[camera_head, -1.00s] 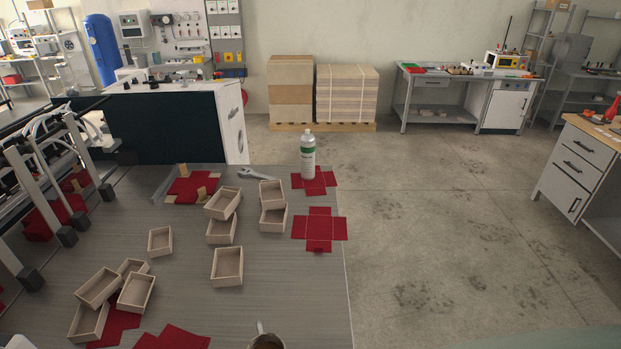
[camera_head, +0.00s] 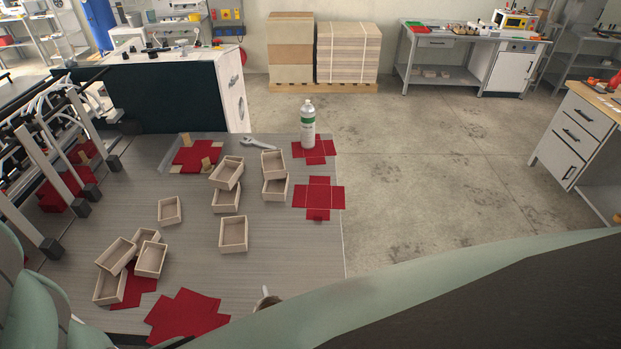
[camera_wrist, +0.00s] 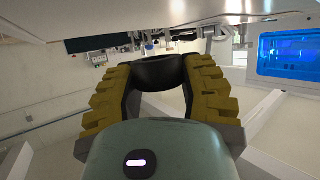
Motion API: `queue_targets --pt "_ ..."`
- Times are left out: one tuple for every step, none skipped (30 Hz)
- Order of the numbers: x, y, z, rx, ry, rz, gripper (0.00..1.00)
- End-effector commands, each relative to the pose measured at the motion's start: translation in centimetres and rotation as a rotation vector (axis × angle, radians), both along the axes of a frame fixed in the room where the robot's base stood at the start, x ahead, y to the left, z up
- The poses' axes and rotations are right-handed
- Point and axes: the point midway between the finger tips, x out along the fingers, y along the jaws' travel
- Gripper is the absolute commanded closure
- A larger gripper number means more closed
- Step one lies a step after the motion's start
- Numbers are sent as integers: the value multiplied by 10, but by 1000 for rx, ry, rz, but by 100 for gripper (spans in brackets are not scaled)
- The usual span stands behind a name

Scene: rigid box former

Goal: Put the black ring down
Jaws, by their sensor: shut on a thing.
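The black ring (camera_wrist: 158,64) shows in the wrist view, between the yellow ribbed fingers of my gripper (camera_wrist: 158,78). The fingers are closed on its two sides and hold it. Its far rim faces away from my palm, and the fingers and palm cover its lower part. No surface is seen touching the ring. Neither the ring nor the gripper shows in the head view.
The grey table (camera_head: 290,235) carries several small wooden boxes (camera_head: 233,233), red cross-shaped blanks (camera_head: 319,198), a bottle (camera_head: 308,124), a wrench (camera_head: 258,144) and a metal mug (camera_head: 267,298). A machine stands along its left. The table's middle right is fairly clear.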

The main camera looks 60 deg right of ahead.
Motion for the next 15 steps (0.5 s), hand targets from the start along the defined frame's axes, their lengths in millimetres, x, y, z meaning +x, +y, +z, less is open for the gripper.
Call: queue_targets --pt "5 -4 2 -3 1 -10 99" --pt "4 -3 0 -6 1 -6 99" --pt "4 -3 -3 -6 0 -6 99" --pt "4 -3 -5 -6 0 -6 99" --pt "4 -3 -9 -6 1 -5 99" --pt "4 -3 -13 -7 2 -3 99" --pt "4 -3 -16 -6 2 -4 99" --pt "4 -3 -18 -5 0 -4 99" --pt "4 -2 -21 -5 -2 -5 99" --pt "4 -2 -24 -6 -1 -4 99" --pt "4 -2 -26 -6 -1 -5 99" --pt "4 -3 -28 -4 -2 -6 99" --pt "4 -3 -29 -3 -2 -6 99" --pt "4 -3 -31 -2 -4 -7 99" --pt "4 -3 -32 -1 -4 -8 99"
